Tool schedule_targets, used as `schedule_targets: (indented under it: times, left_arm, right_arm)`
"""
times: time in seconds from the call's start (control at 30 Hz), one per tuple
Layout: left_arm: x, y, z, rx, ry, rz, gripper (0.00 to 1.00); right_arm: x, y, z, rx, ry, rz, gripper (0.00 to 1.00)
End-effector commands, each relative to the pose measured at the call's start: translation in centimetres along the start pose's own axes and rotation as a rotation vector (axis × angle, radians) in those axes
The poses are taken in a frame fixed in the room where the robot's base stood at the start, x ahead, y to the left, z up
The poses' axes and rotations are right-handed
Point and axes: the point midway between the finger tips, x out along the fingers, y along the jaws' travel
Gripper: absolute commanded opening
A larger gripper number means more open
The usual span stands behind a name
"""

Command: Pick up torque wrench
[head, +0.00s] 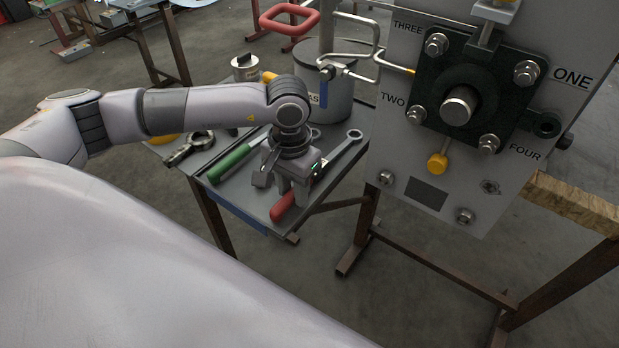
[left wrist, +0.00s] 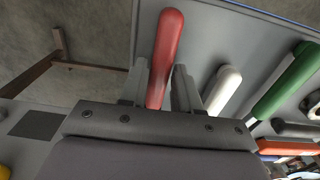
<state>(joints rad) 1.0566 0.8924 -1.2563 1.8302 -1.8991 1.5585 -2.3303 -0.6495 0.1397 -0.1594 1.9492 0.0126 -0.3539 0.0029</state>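A wrench with a red handle (head: 282,208) lies on the small grey table, its silver ring end (head: 354,135) pointing to the back right. It is the likely torque wrench, though no label shows. My left gripper (head: 284,188) points down over this tool and hides its middle. In the left wrist view the red handle (left wrist: 167,50) runs between the two fingers of my left gripper (left wrist: 163,72), which stand apart on either side of it. Whether they touch it is hard to tell. My right gripper is not in view.
A green-handled tool (head: 230,162) lies left of the gripper; it also shows in the left wrist view (left wrist: 290,78), beside a white handle (left wrist: 225,88). A grey pot (head: 335,95) stands behind. A large panel (head: 400,160) with a bolted flange stands right.

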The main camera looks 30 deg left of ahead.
Motion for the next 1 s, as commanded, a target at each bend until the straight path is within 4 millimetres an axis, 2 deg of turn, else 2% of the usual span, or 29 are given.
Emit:
schedule_targets:
  times: [0.03,0.07,0.1,0.43,0.6,1.0]
  left_arm:
    - [0.0,0.0,0.0,0.000,0.000,0.000,0.14]
    - [0.0,0.0,0.0,0.000,0.000,0.000,0.04]
    - [0.0,0.0,0.0,0.000,0.000,0.000,0.00]
    - [-0.2,0.0,-0.1,0.000,0.003,0.000,0.00]
    - [-1.1,0.0,-0.1,0.000,0.003,0.000,0.00]
    - [-8.9,0.0,-0.2,0.000,0.008,0.001,0.00]
  right_arm:
    - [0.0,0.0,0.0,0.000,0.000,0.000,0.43]
    - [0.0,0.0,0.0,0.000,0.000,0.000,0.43]
    - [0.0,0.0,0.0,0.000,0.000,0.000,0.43]
    - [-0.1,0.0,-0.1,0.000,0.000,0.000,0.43]
    - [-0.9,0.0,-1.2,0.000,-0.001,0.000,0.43]
    - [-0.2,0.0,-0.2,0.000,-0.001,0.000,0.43]
